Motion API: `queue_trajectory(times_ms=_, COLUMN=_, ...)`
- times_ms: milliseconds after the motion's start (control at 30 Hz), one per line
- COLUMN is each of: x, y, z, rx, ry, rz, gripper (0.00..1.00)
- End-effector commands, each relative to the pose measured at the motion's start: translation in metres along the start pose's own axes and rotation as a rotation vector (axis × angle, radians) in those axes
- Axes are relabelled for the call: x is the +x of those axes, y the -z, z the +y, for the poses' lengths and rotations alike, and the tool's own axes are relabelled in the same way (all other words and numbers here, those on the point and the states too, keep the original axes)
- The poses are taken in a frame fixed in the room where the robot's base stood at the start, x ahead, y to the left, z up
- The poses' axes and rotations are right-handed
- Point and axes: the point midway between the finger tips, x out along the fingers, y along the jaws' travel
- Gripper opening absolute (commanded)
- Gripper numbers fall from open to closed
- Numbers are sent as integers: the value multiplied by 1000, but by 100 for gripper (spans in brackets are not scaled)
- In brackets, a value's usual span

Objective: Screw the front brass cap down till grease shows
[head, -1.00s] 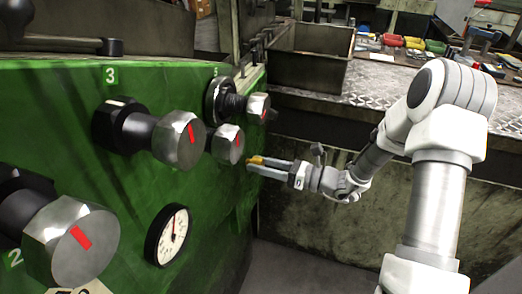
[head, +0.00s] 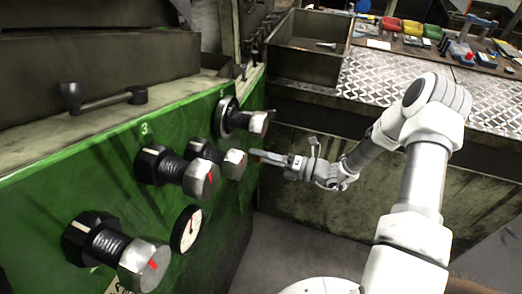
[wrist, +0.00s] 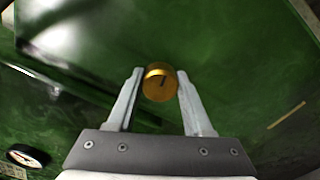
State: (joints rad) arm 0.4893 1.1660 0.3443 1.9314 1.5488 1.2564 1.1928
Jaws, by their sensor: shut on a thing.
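The brass cap (wrist: 160,84) sits between the fingertips of my gripper in the wrist view, against the green machine panel (wrist: 90,55). It is a short round cap with a dark mark on its face. My gripper (wrist: 160,78) is shut on it, one finger on each side. In the head view my gripper (head: 257,155) points left at the panel's far end, just right of the knobs, and the cap is barely visible there. No grease can be made out around the cap. The cap's seat behind it is hidden.
Several black and silver knobs with red marks, such as the nearest one (head: 144,266), stick out from the panel. A round gauge (head: 187,230) sits below them. A metal bin (head: 305,50) and workbench (head: 400,80) stand behind. Floor right of the panel is clear.

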Motion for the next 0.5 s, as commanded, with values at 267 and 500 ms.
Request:
queue_trajectory(times_ms=267, x=-1, y=1, z=0, rx=86, ry=2, rz=3, gripper=0)
queue_trajectory(times_ms=500, x=-1, y=2, z=-1, rx=103, ry=2, rz=3, gripper=0)
